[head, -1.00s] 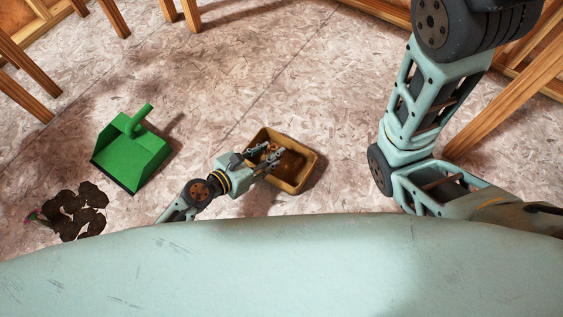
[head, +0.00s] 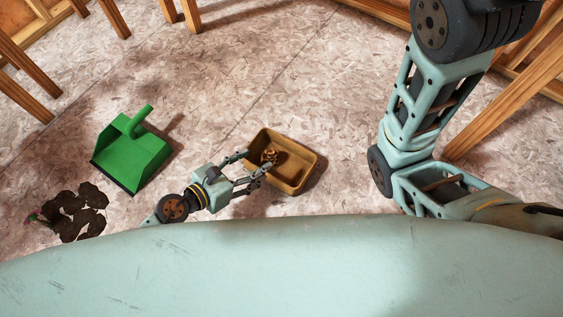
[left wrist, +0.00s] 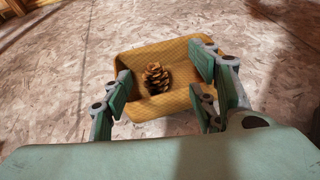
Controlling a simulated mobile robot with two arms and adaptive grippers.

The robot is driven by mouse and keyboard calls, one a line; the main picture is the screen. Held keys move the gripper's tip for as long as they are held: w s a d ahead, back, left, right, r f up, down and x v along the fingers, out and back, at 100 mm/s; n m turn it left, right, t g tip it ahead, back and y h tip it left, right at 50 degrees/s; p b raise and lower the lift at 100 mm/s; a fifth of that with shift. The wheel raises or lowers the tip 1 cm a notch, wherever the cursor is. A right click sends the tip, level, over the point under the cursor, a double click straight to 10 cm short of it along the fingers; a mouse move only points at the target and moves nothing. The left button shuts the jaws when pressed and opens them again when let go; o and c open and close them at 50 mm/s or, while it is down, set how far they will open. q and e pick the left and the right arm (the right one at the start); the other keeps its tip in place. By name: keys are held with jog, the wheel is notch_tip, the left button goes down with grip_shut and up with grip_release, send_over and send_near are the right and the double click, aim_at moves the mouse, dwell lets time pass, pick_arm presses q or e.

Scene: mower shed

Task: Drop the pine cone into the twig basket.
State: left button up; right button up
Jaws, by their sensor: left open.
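The pine cone (head: 269,156) is brown and lies inside the twig basket (head: 298,180), a tan, rectangular, open container on the floor. In the left wrist view the pine cone (left wrist: 157,77) sits on the floor of the basket (left wrist: 150,48), near its left side. My left gripper (head: 250,167) is open and empty. Its fingers are spread at the basket's near left rim, and the pine cone is apart from them. My right gripper is out of frame; only parts of my right arm show on the right.
A green dustpan (head: 135,157) lies on the floor to the left. A dark brown, lobed thing (head: 75,212) with a red bit lies at the lower left. Wooden legs (head: 115,18) stand along the back. The floor right of the basket is clear.

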pick_arm(q)
jog(key=v, duration=0.5)
jog(key=shift+s+a+r, duration=0.1)
jog(key=shift+s, duration=0.05)
jog(key=shift+r, duration=0.1)
